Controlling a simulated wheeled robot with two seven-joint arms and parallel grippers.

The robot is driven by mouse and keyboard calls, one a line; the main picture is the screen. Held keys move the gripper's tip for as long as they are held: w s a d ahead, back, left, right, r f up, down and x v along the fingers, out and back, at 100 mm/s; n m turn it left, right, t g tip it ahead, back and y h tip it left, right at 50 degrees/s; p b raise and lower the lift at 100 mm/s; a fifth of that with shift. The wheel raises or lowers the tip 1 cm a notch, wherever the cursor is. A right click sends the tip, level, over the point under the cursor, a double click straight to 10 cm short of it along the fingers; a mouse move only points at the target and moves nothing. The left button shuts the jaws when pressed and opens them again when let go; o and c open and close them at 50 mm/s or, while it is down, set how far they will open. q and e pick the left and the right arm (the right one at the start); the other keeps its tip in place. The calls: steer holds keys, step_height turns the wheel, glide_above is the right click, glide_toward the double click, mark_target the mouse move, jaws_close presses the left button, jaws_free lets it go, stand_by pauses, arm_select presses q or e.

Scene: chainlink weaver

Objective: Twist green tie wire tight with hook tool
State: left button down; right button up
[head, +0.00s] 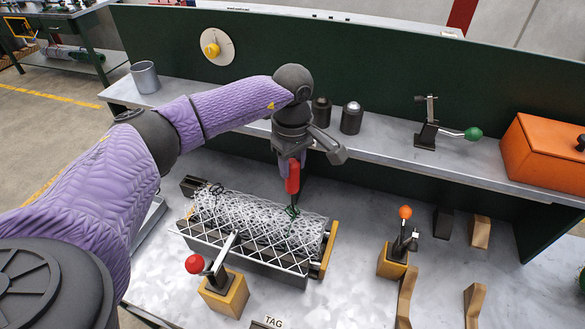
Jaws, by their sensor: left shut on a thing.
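My left arm in a purple sleeve reaches in from the left. My left gripper (292,158) points down and is shut on the red-handled hook tool (292,178). The tool stands roughly upright over the right part of the chainlink mesh roll (250,222). The green tie wire (292,210) shows just below the tool, at the mesh. Whether the hook is engaged in the wire is too small to tell. The mesh roll lies in a fixture (243,257) with a yellow end at right. My right gripper is not in view.
A red-knobbed clamp (222,280) stands in front of the mesh, and an orange-knobbed clamp (398,245) stands to the right. Wooden blocks lie further right. A shelf behind holds a grey cup (145,77), dark canisters (351,118), a green-knobbed lever (440,130) and an orange box (545,153).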

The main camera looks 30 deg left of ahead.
arm_select(q)
steer(key=shift+n+p, duration=0.3)
steer(key=shift+n, duration=0.2)
step_height(320, 180, up, 2)
steer(key=shift+n+p, duration=0.3)
steer(key=shift+p, duration=0.45)
steer(key=shift+r+p, duration=0.85)
steer(key=shift+r, duration=0.35)
